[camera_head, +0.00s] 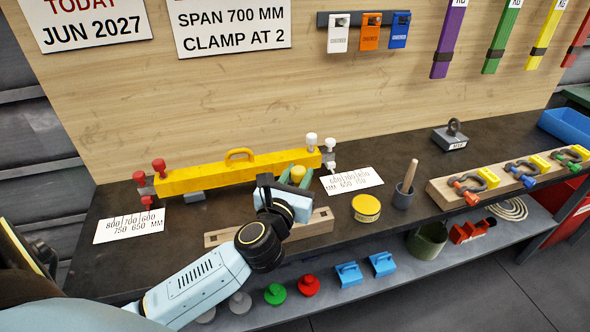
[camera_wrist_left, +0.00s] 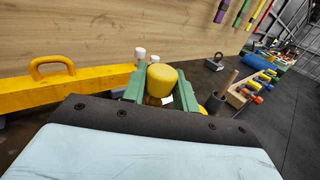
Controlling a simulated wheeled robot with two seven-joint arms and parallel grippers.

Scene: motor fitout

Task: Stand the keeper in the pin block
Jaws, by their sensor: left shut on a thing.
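The keeper, a yellow-headed piece (camera_head: 298,173), is held between the green fingers of my left gripper (camera_head: 297,180), above the bench. In the left wrist view its rounded yellow head (camera_wrist_left: 162,78) stands up between the two fingers (camera_wrist_left: 160,95); its lower end is hidden. The pin block looks to be the pale wooden block (camera_head: 318,225) on the bench's front edge, partly hidden behind my left wrist. The keeper appears apart from it. My right gripper is out of view.
A yellow beam (camera_head: 205,176) with red and white knobs lies behind. To the right are a yellow tin (camera_head: 366,208), a mortar-like cup with a stick (camera_head: 403,196), a weight (camera_head: 450,138) and a wooden rack of shackles (camera_head: 450,196). A lower shelf holds more parts.

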